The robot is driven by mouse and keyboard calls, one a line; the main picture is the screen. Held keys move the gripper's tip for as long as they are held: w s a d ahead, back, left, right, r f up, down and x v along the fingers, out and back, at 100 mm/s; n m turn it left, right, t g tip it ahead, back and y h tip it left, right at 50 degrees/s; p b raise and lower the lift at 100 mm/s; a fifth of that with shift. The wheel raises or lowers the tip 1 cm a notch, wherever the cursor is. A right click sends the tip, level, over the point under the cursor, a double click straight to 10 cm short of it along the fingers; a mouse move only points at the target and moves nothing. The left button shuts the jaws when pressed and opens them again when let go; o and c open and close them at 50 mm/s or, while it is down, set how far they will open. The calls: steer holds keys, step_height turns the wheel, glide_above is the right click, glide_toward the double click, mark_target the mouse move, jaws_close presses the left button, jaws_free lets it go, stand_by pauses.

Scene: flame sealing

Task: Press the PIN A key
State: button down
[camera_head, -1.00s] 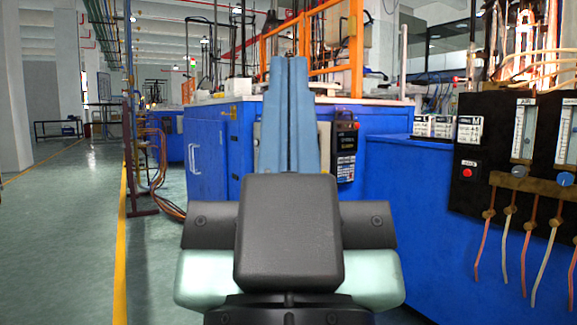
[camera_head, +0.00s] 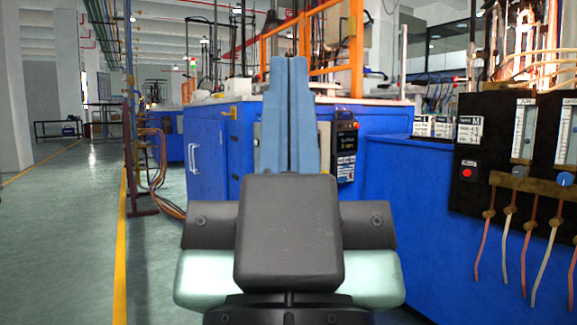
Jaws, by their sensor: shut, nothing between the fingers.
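A dark control panel (camera_head: 344,152) with a small lit screen and rows of keys is mounted on the front of the blue machine (camera_head: 213,158). I cannot read the key labels, so I cannot tell which key is PIN A. My gripper (camera_head: 288,62) points away from me in the middle of the view, its two blue fingers side by side and shut with nothing between them. The fingers are just left of the panel in the picture and hide a lighter part of the machine front. I cannot tell whether the fingertips touch anything.
A blue bench (camera_head: 420,215) stands at the right, with white boxes (camera_head: 434,127) on top. A black gas panel (camera_head: 497,145) with a red button, flow tubes and hanging hoses is at the far right. Orange rails (camera_head: 356,45) rise above the machine. The floor at left is open.

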step_height(320, 180, up, 23)
steer(key=p, duration=2.3)
steer(key=shift+w, duration=0.1)
